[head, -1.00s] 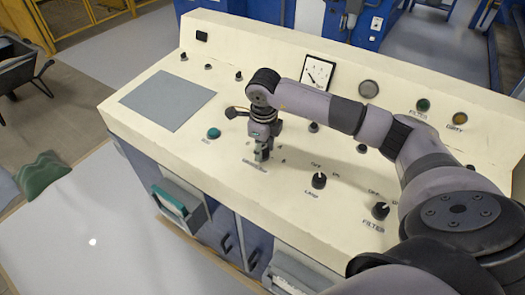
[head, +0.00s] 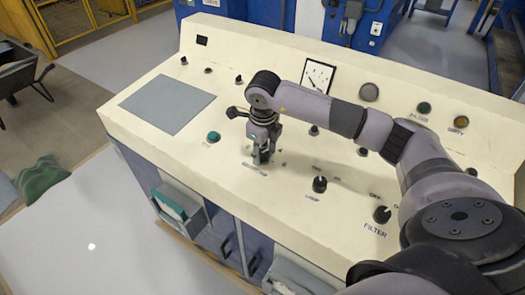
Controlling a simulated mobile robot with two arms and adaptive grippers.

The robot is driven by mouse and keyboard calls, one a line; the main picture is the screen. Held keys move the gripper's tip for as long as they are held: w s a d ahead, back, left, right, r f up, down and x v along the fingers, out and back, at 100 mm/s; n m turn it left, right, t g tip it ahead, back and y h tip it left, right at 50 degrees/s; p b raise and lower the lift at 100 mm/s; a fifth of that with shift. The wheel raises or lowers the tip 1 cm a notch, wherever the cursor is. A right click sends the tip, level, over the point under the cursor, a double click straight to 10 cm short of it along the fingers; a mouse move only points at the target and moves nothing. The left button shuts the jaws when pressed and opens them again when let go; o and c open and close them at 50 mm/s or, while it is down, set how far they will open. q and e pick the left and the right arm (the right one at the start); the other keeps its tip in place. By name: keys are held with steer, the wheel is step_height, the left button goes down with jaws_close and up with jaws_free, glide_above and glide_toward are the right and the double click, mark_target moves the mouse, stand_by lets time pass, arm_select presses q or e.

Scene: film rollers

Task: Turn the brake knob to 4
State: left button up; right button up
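My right arm reaches in from the right over a cream control console. My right gripper (head: 261,157) points down at the panel, above a small dark label. The knob under it is hidden by the fingers, and I cannot tell whether they are closed on it. The label (head: 255,171) is too small to read, so I cannot tell from it whether this is the brake knob. To the right are a black lamp knob (head: 320,184) and a black filter knob (head: 382,215). My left gripper is not in view.
A green button (head: 213,136) and a grey plate (head: 167,103) lie left of the gripper. A gauge (head: 318,75) and indicator lamps (head: 423,108) sit on the raised back panel.

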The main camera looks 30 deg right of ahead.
mark_target(263, 158)
steer(key=shift+o, duration=1.1)
steer(key=shift+f, duration=0.1)
steer(key=shift+r, duration=0.2)
step_height(263, 158, up, 12)
steer(key=s, duration=0.1)
steer(key=shift+s+a+f, duration=0.2)
steer(key=shift+a, duration=0.15)
steer(key=shift+f, duration=0.1)
